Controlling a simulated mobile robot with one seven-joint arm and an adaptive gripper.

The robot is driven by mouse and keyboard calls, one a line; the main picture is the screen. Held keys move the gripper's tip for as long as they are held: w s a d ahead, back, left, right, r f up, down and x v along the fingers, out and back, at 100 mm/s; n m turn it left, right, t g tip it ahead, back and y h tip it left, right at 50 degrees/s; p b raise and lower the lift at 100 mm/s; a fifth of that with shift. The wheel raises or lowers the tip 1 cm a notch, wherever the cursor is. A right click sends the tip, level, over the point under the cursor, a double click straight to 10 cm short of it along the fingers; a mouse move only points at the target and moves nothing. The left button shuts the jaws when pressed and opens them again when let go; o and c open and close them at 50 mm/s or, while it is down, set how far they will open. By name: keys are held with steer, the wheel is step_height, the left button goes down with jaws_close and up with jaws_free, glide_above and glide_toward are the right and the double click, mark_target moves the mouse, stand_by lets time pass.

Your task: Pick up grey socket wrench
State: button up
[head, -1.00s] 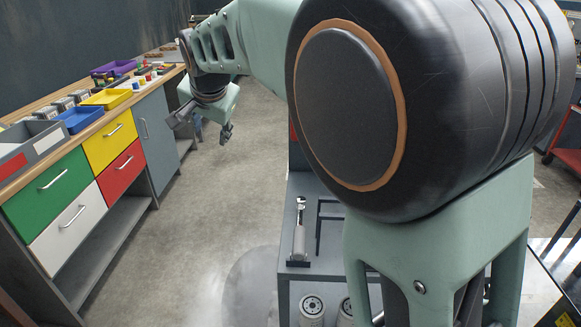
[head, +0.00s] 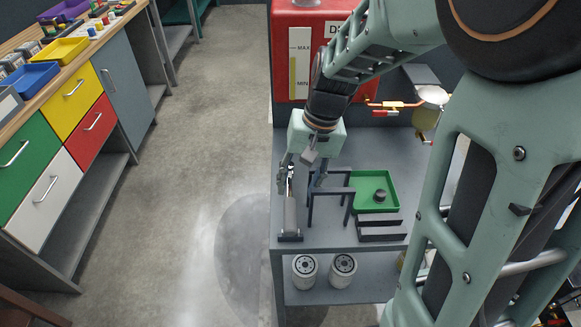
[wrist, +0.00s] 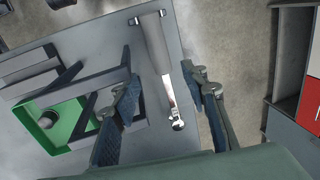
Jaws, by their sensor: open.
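The grey socket wrench (head: 291,214) lies along the left edge of the grey cart top, beside a dark frame. In the wrist view the wrench (wrist: 157,58) has its grey handle at the top and its shiny ratchet head lower down, between the fingers. My gripper (head: 301,178) is above the far end of the wrench in the head view and partly covers its head. In the wrist view my gripper (wrist: 165,92) is open, with one blue-padded finger on each side of the wrench. I cannot tell whether either finger touches it.
A green tray (head: 390,185) with a dark round part sits right of the dark frame (head: 330,190). A red tank (head: 298,60) stands behind. Filters (head: 305,270) stand on the lower shelf. The workbench with drawers (head: 93,140) is left, across open floor.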

mark_target(291, 203)
steer(key=f, duration=0.2)
steer(key=a+f, duration=0.1)
steer(key=f, duration=0.2)
steer(key=a+f, duration=0.1)
steer(key=f, duration=0.2)
steer(key=shift+f, duration=0.15)
jaws_close()
